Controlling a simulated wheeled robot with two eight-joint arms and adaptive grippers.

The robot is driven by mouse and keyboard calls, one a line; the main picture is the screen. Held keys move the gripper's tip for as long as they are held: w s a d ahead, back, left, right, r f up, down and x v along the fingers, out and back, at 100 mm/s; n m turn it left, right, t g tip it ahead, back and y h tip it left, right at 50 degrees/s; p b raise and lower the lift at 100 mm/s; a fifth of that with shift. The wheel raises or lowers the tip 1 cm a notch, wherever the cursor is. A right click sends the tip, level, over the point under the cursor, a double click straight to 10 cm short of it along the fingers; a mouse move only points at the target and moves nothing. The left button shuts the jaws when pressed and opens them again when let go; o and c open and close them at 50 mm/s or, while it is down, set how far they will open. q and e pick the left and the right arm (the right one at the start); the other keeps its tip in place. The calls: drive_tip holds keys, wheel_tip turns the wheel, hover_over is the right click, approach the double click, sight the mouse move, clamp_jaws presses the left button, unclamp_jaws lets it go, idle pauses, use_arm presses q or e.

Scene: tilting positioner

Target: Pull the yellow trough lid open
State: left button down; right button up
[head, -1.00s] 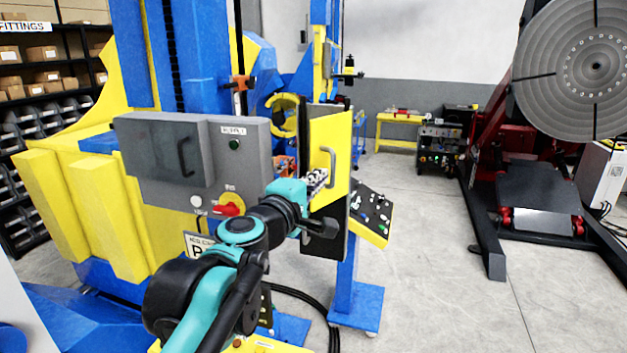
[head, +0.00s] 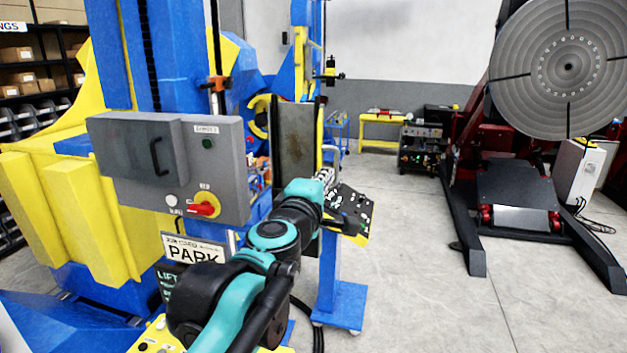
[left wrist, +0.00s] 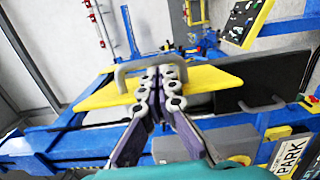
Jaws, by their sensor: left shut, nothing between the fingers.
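The yellow trough lid (head: 320,125) shows nearly edge-on in the head view, with its grey bar handle (head: 333,153) facing right. A dark grey trough interior (head: 293,142) shows left of the lid. My left gripper (head: 326,178) is at the lower part of the handle, partly hidden by my own arm. In the left wrist view, the lid (left wrist: 215,77) spans the middle and the handle (left wrist: 135,68) arches behind the fingertips. My left gripper (left wrist: 160,82) is shut there with nothing between its fingers. Whether the fingers touch the handle, I cannot tell. My right gripper is out of view.
A grey control box (head: 207,165) with a red switch stands left of my arm. A black button panel (head: 350,207) is right of and below the lid. A blue post (head: 335,290) stands below. The floor to the right is clear up to the red positioner (head: 490,140).

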use_arm(q)
drive_tip(key=d, duration=0.1)
drive_tip(key=d+y, duration=0.1)
drive_tip(key=d, duration=0.1)
drive_tip(key=shift+w, duration=0.2)
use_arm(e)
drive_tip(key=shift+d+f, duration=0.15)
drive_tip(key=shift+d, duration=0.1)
use_arm(q)
drive_tip(key=shift+d, duration=0.15)
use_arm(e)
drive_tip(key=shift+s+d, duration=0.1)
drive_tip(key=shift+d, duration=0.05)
use_arm(q)
drive_tip(key=shift+f, duration=0.1)
